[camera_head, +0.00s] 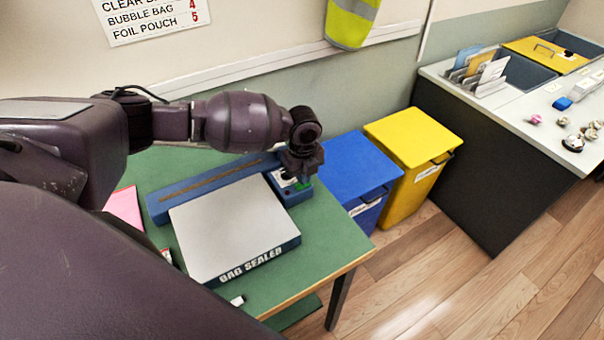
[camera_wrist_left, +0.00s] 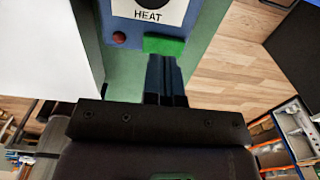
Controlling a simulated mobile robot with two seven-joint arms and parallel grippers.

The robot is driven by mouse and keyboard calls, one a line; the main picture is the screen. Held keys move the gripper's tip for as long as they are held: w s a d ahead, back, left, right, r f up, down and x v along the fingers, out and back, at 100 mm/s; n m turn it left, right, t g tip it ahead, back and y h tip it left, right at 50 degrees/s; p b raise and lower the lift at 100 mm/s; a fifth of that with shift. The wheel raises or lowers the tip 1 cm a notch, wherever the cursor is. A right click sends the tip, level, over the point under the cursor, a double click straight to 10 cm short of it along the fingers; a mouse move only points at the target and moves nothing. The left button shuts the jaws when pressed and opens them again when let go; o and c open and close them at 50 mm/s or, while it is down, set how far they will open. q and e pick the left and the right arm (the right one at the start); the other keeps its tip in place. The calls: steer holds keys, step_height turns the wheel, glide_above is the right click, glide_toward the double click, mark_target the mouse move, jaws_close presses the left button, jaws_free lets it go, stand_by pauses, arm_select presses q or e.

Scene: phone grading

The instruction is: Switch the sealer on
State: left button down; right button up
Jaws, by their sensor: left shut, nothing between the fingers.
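The bag sealer (camera_head: 228,222) lies on the green table, with a pale flat top lettered BAG SEALER and a blue sealing bar (camera_head: 190,187) behind it. Its blue control box (camera_head: 292,196) is at the bar's right end. In the left wrist view, the box has a black dial (camera_wrist_left: 150,4) marked HEAT, a dull red lamp (camera_wrist_left: 119,37) and a green switch (camera_wrist_left: 165,46). My left gripper (camera_head: 301,180) is shut and empty over the box. Its fingertips (camera_wrist_left: 166,62) are at the green switch's near edge; I cannot tell whether they touch. My right gripper is not in view.
A blue bin (camera_head: 352,165) and a yellow bin (camera_head: 408,140) stand right of the table (camera_head: 318,245). A pink sheet (camera_head: 124,207) lies left of the sealer. A counter (camera_head: 520,108) with small items is at far right. Wooden floor is clear.

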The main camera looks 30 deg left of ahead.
arm_select(q)
steer(key=shift+r+p, duration=0.4)
steer(key=shift+r, duration=0.1)
steer(key=r, duration=0.3)
steer(key=r+b, duration=0.1)
steer(key=shift+s+a+r, duration=0.1)
steer(key=shift+a+r, duration=0.15)
steer(key=shift+r, duration=0.15)
step_height(320, 180, up, 7)
steer(key=shift+d+b, duration=0.2)
steer(key=shift+b, duration=0.1)
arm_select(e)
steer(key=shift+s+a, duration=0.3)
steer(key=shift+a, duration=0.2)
arm_select(q)
steer(key=shift+f, duration=0.1)
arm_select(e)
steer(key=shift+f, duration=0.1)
